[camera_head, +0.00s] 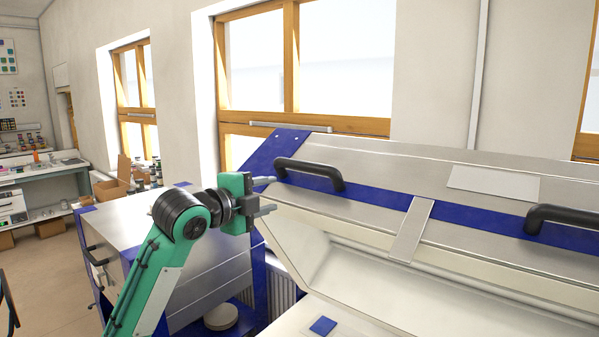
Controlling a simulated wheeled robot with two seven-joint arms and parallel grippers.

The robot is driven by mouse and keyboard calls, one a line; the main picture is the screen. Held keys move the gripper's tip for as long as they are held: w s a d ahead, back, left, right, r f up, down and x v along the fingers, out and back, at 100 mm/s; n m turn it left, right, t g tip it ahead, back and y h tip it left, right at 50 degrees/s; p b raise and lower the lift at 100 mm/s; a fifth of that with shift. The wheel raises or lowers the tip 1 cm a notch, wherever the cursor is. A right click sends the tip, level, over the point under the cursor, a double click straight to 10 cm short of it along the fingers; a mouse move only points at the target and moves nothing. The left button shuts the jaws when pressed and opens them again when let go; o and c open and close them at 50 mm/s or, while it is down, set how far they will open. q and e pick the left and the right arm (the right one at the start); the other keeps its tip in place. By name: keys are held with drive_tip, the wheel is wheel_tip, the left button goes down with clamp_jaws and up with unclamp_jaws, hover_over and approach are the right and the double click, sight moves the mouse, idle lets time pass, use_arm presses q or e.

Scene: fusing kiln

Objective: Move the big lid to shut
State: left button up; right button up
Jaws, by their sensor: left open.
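The big lid (375,185) of the kiln is raised and tilted open, silver with a blue band. It has a black handle (312,172) at its left and another black handle (565,216) at its right. My left gripper (268,195) is open and empty, just left of and slightly below the left handle, apart from it as far as I can tell. The pale inside of the kiln (345,322) shows below the lid, with a small blue square (323,326) in it. My right gripper is out of view.
A metal cabinet with blue edges (135,222) stands left of the kiln, partly behind my left arm. A workbench (45,172) and cardboard boxes (112,187) stand farther back at the left. Windows line the wall behind. Open floor shows at the lower left.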

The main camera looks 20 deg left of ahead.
sight(300, 166)
use_arm(q)
wheel_tip(300, 166, up, 4)
drive_tip(key=s+m, duration=0.1)
drive_tip(key=shift+t, duration=0.3)
drive_tip(key=p+x, duration=0.2)
drive_tip(key=x, duration=0.2)
drive_tip(key=p+x, duration=0.2)
drive_tip(key=x, duration=0.2)
drive_tip(key=p+x, duration=0.2)
drive_tip(key=x, duration=0.2)
drive_tip(key=shift+w+r, duration=0.15)
drive_tip(key=shift+r, duration=0.1)
drive_tip(key=shift+w+d+f, duration=0.15)
drive_tip(key=shift+w+d, duration=0.1)
drive_tip(key=shift+w, duration=0.25)
clamp_jaws()
